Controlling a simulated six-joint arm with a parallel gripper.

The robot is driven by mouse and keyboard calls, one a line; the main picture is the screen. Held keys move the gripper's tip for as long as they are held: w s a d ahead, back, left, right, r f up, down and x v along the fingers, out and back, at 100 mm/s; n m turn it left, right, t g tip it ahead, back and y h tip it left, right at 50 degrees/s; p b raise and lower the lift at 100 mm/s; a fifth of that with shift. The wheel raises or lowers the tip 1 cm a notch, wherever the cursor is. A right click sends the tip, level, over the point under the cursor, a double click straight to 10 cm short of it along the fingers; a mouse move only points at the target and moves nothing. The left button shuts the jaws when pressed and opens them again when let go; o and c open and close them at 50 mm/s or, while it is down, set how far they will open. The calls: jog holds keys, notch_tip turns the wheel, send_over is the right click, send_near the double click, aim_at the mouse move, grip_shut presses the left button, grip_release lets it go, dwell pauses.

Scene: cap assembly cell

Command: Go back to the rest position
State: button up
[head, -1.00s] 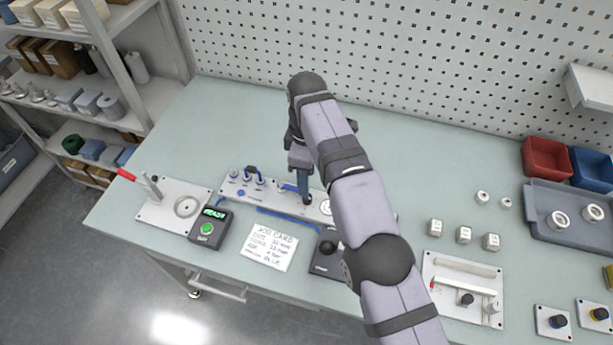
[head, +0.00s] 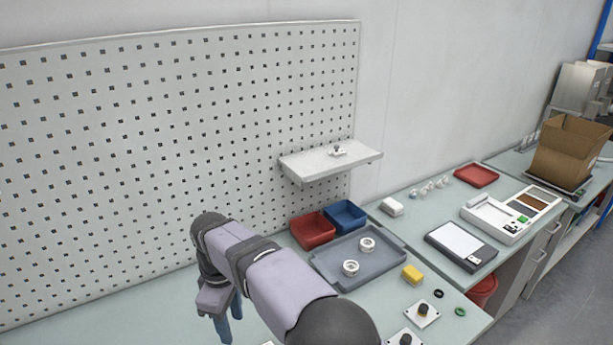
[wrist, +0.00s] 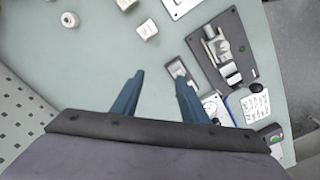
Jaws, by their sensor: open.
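My gripper (head: 222,325) hangs at the bottom of the head view, left of the grey tray, with its blue fingers pointing down. In the wrist view the two blue fingers (wrist: 160,85) are spread apart with nothing between them. Below them is the pale green bench top (wrist: 95,70). A dark plate with a metal clamp-like fixture (wrist: 228,55) lies to the right of the fingers in the wrist view.
A red bin (head: 312,230), a blue bin (head: 346,215) and a grey tray (head: 325,262) with two white rings lie right of my arm. A shelf (head: 330,164) juts from the pegboard (head: 150,130). Small white blocks (wrist: 147,29) stand on the bench.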

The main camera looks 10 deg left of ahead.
jog(key=w+d+m, duration=0.2)
jog(key=d+m, duration=0.2)
jog(key=d, duration=0.8)
jog(key=w+d+m, duration=0.2)
jog(key=d+m, duration=0.3)
jog(key=d, duration=0.6)
jog(key=s+d+f+m, duration=0.2)
jog(key=s+d+m, duration=0.2)
jog(key=s+d, duration=0.3)
jog(key=s+d+f+m, duration=0.1)
jog(key=s+d+m, duration=0.4)
jog(key=s+d, duration=0.3)
jog(key=d, duration=0.4)
jog(key=shift+d+f, duration=0.15)
jog(key=shift+f, duration=0.25)
